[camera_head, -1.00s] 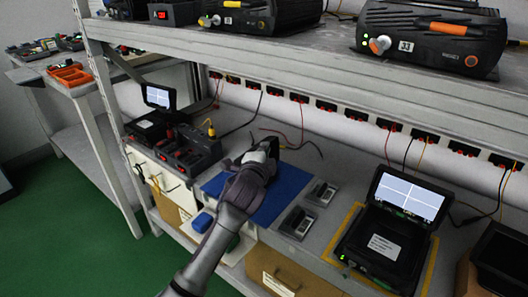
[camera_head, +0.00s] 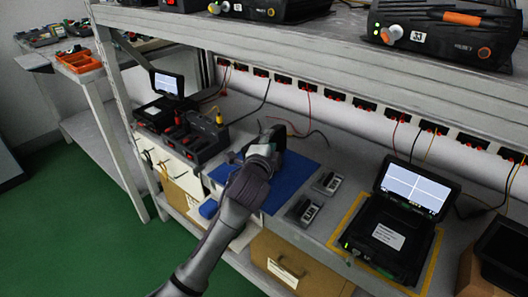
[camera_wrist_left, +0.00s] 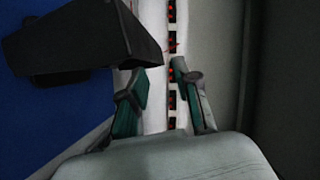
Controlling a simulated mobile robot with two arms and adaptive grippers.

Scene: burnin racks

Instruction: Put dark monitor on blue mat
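The dark monitor (camera_head: 277,134) stands on the far part of the blue mat (camera_head: 286,190), partly hidden behind my left gripper. In the left wrist view the dark monitor (camera_wrist_left: 80,38) is at the upper left, with the blue mat (camera_wrist_left: 50,120) beneath and around it. My left gripper (camera_head: 268,150) is over the mat beside the monitor. In the left wrist view its two fingers (camera_wrist_left: 161,68) are apart, with nothing seen between them. The monitor's right corner lies close to the left fingertip; I cannot tell whether they touch. My right gripper is not in view.
A open case with a lit screen (camera_head: 388,236) stands right of the mat on a yellow-outlined area. Two small grey devices (camera_head: 303,209) lie between. A dark unit with connectors (camera_head: 190,140) is left. The upper shelf edge (camera_head: 300,45) overhangs the bench; cables run along the back wall.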

